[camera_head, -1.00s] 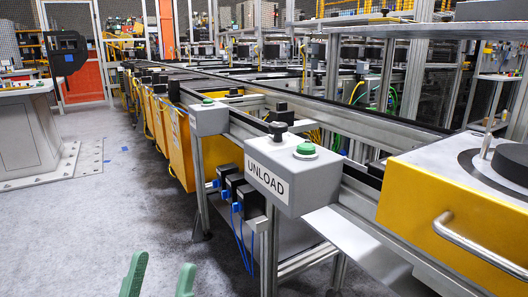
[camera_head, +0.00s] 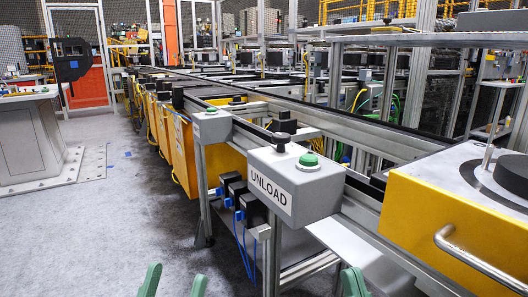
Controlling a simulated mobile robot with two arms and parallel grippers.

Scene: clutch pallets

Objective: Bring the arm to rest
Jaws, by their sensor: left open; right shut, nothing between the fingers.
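My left gripper (camera_head: 175,284) shows at the bottom edge, left of centre, as two green fingertips held apart with nothing between them. My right gripper (camera_head: 354,282) shows at the bottom edge, right of centre, as green fingertips close together with nothing held. It is in front of the metal frame below the conveyor. The wrists and arms of both grippers are below the picture and hidden.
A grey UNLOAD box (camera_head: 295,184) with a green button stands on the conveyor frame ahead. A yellow pallet (camera_head: 455,225) with a metal handle is at the right. A grey cabinet (camera_head: 27,143) stands at the left. Grey floor (camera_head: 110,225) is clear between.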

